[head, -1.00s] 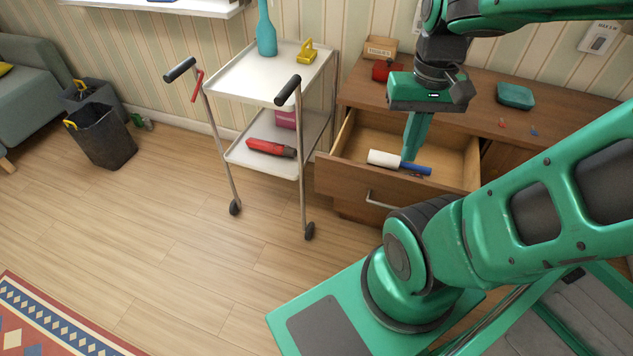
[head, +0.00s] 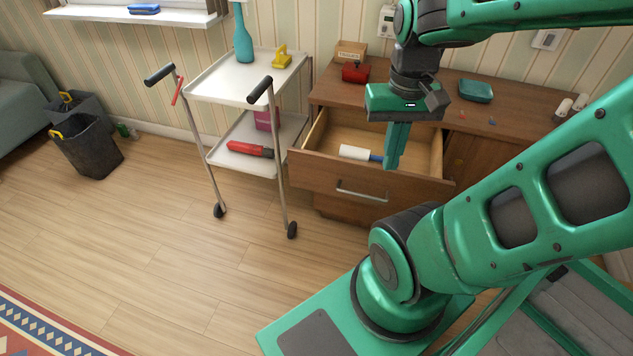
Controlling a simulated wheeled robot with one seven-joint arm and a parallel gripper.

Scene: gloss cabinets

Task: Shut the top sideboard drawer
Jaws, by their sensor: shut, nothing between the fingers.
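The top sideboard drawer (head: 325,177) stands pulled out from the wooden sideboard (head: 455,119), its bar handle (head: 361,192) on the front panel. Inside lies a lint roller-like thing with a white head (head: 354,152) and a blue handle, partly hidden by my gripper. My gripper (head: 391,166) is shut and empty, pointing down. In the picture it overlaps the drawer's opening just behind the front panel; I cannot tell whether it touches the drawer.
A white trolley (head: 213,87) stands close to the drawer's left side, with a teal bottle and a yellow thing on top. On the sideboard are a box (head: 351,51), a red thing (head: 356,72) and a teal case (head: 475,91). The floor (head: 180,250) at the front left is clear.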

